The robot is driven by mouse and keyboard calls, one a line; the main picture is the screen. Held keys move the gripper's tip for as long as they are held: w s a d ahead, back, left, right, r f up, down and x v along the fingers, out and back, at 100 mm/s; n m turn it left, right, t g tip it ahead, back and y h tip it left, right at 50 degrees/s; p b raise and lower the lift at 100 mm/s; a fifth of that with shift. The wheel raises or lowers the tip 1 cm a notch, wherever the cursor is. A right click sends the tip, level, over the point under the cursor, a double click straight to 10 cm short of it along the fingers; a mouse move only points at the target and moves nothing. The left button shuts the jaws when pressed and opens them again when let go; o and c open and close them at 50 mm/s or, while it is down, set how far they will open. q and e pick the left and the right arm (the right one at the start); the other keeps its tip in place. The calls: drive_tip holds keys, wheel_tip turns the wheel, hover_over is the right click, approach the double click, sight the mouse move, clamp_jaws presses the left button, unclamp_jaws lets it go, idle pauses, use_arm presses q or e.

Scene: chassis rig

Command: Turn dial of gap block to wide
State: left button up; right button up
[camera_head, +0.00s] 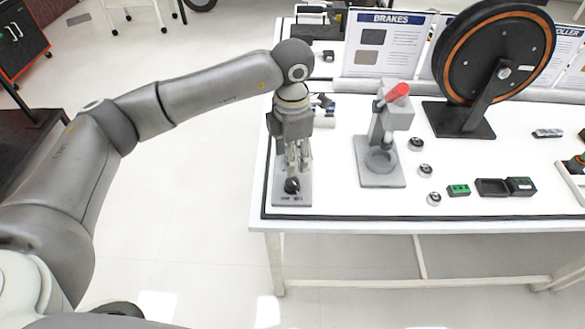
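The gap block (303,194) is a grey plate at the left end of the white table. A round black dial (292,185) sits near its front edge, with small lettering in front of it that I cannot read. My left gripper (298,168) points down over the block, just above and behind the dial. Its fingers look close together, but the gap between them is too small to judge. Whether they touch the dial is unclear. The gripper and wrist hide the back of the block. My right gripper is not in view.
A grey press with a red handle (397,92) stands right of the block. A large black wheel on a stand (495,55) is farther right. A BRAKES board (388,45) stands behind.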

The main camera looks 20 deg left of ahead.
use_arm(q)
drive_tip(key=shift+r, duration=1.45)
